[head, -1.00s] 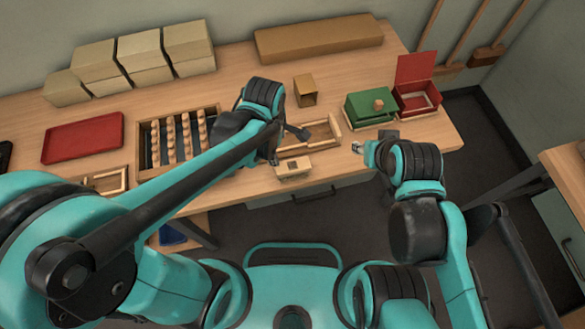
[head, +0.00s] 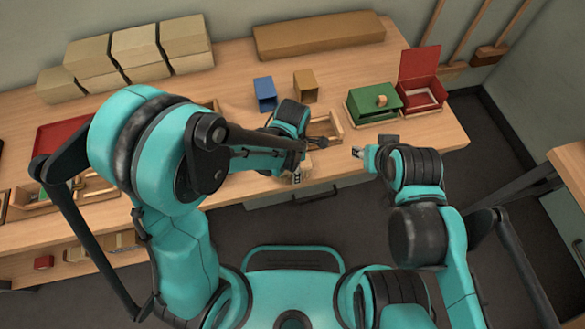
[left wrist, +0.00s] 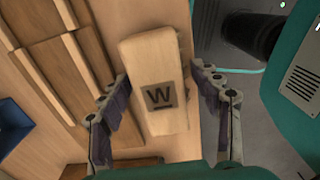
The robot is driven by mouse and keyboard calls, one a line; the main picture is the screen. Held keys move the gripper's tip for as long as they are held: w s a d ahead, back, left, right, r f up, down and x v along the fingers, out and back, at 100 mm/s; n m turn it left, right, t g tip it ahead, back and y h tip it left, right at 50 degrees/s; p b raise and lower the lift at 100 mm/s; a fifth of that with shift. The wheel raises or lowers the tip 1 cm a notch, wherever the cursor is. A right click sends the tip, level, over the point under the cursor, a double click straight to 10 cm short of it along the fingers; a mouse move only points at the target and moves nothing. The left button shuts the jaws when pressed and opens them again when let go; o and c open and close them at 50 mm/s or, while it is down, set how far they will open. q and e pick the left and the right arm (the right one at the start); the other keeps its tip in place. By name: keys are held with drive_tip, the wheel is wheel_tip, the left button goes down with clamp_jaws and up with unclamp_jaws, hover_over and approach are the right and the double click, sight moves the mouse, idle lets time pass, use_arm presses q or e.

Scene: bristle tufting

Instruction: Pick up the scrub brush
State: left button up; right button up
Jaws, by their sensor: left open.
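A pale wooden block marked with a dark W (left wrist: 157,85) fills the middle of the left wrist view. My left gripper (left wrist: 162,88) is open, with one dark-padded finger on each side of the block and gaps visible. In the head view my left gripper (head: 302,172) is at the table's front edge, and the block is mostly hidden by it.
A wooden tray (head: 337,124) lies just behind the block. A blue box (head: 265,92) and a brown box (head: 305,82) stand farther back. A green box (head: 368,103) and an open red box (head: 418,82) are at right. Cardboard boxes (head: 135,50) line the back.

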use_arm(q)
drive_tip(key=c, duration=1.4)
drive_tip(key=shift+o, duration=0.2)
drive_tip(key=shift+r, duration=0.1)
use_arm(e)
drive_tip(key=shift+r, duration=0.1)
